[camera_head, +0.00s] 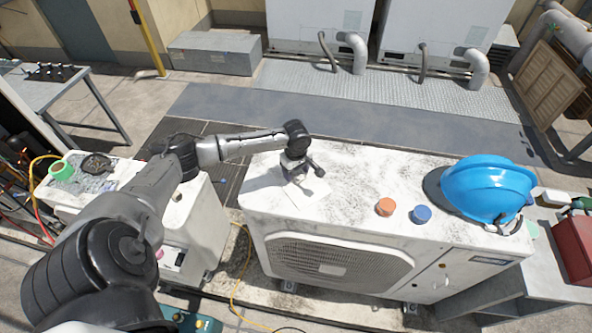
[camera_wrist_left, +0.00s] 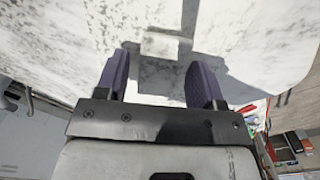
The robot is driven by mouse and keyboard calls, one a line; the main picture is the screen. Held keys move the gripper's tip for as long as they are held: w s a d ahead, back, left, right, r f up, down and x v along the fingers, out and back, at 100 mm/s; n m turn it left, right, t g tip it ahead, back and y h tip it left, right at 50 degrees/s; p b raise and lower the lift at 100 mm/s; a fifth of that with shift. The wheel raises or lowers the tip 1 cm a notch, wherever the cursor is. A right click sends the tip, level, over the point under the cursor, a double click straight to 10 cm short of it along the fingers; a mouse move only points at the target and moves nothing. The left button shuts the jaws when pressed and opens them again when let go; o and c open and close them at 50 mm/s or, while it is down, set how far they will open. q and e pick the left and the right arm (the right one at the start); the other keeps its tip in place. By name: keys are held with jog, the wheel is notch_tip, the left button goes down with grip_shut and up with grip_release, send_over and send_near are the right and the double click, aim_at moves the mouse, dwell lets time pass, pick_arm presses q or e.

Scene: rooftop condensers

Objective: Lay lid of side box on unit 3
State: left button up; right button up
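A flat white plate, apparently the lid (camera_head: 313,195), lies on the weathered white top of the large middle condenser unit (camera_head: 350,180), near its left end. In the left wrist view a small pale block (camera_wrist_left: 160,45), perhaps its handle, stands ahead of the gripper. My left gripper (camera_head: 301,168) is just above the plate, pointing down. Its two purple-padded fingers (camera_wrist_left: 158,82) are wide apart, with nothing clasped between them. A smaller white unit (camera_head: 200,215) stands to the left, with a small opened box (camera_head: 173,258) on its front. No unit number is readable. My right gripper is not in view.
An orange cap (camera_head: 385,207), a blue cap (camera_head: 422,214) and a blue hard hat (camera_head: 488,188) sit on the right part of the middle unit's top. A yellow cable (camera_head: 241,275) runs through the gap between the units. The top's middle is clear.

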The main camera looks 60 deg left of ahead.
pick_arm(q)
jog(key=shift+o, duration=0.4)
notch_tip(320, 180, up, 12)
dwell(0.5)
jog(key=shift+r, duration=0.1)
